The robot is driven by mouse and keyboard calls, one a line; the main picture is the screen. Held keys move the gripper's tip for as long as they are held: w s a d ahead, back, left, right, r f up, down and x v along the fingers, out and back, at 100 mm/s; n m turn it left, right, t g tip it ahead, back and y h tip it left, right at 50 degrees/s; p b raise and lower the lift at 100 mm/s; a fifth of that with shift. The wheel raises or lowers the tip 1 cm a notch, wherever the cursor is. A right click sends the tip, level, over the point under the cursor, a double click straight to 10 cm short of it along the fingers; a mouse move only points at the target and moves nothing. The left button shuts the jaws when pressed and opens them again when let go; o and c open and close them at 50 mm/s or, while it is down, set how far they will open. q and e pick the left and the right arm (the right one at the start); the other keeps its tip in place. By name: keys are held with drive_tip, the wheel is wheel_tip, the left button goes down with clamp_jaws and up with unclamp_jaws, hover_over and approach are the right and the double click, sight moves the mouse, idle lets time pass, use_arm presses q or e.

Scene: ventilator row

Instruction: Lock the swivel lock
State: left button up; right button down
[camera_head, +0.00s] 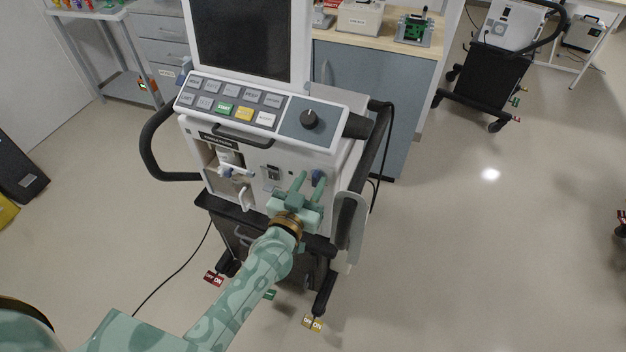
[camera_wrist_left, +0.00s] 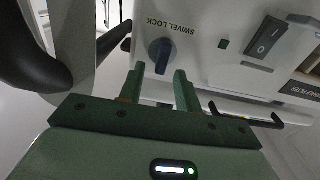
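The swivel lock is a blue round knob (camera_wrist_left: 161,54) on the pale front panel of the ventilator (camera_head: 262,125). Its label "SWIVEL LOCK" (camera_wrist_left: 173,25) is upside down in the left wrist view. In the head view the knob (camera_head: 317,177) shows near the fingertips, at the right of the front panel. My left gripper (camera_head: 309,182) is open. In the left wrist view its two green fingers (camera_wrist_left: 158,74) point at the knob, one toward each side of it, with nothing held. I cannot tell whether they touch it. My right gripper is not in view.
A rocker switch (camera_wrist_left: 265,43) sits beside the knob on the panel. A black handle (camera_head: 375,150) runs along the ventilator's right side. Caster pedals with red (camera_head: 213,278) and yellow (camera_head: 313,323) tags are below. Open floor lies to the right.

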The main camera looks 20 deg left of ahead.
use_arm(q)
drive_tip(key=shift+w, duration=0.8)
clamp_jaws()
